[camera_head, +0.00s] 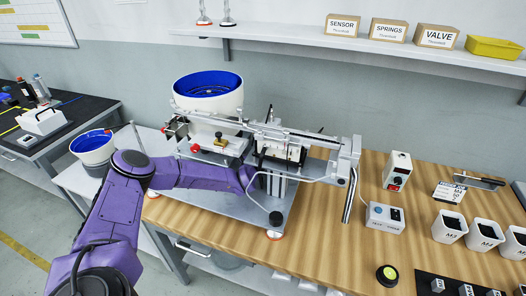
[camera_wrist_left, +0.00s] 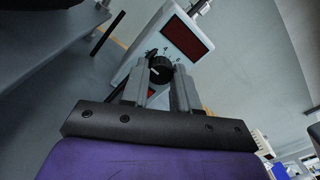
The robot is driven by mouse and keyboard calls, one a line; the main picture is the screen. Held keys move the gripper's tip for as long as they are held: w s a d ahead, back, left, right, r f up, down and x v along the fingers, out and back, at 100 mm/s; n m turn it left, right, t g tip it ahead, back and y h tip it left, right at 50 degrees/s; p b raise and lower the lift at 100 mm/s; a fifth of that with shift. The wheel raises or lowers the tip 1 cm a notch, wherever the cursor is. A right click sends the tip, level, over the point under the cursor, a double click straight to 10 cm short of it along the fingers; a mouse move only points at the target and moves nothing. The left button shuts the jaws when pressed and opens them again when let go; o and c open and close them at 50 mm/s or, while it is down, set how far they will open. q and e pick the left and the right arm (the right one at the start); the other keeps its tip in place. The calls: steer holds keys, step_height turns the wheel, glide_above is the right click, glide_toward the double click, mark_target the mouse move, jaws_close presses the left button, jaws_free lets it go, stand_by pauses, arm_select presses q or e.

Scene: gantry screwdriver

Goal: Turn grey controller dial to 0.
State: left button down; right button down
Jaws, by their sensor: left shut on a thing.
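The grey controller (camera_wrist_left: 145,48) shows tilted in the left wrist view as a pale box with a dark red display (camera_wrist_left: 187,38). Its black dial (camera_wrist_left: 161,69) sits below the display, with small printed marks around it. My left gripper (camera_wrist_left: 160,78) is shut on the dial, one finger on each side. The dial's exact setting is too small to read. In the head view my purple left arm reaches in from the left to the feeder machine, where the gripper and controller are mostly hidden behind rails and brackets. My right gripper is not in view.
A white bowl feeder with a blue inside (camera_head: 208,92) and a metal rail (camera_head: 290,132) stand close around my left arm. A white box with a red switch (camera_head: 397,170) and a button box (camera_head: 384,217) stand to the right on the wooden table (camera_head: 325,235).

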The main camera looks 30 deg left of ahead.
arm_select(q)
steer(key=n+b, duration=0.1)
steer(key=n, duration=0.3)
steer(key=shift+f+n+b, duration=0.15)
steer(key=shift+n+b, duration=0.2)
steer(key=shift+n, duration=0.05)
steer(key=n+b, duration=0.1)
steer(key=n, duration=0.3)
steer(key=shift+n, duration=0.3)
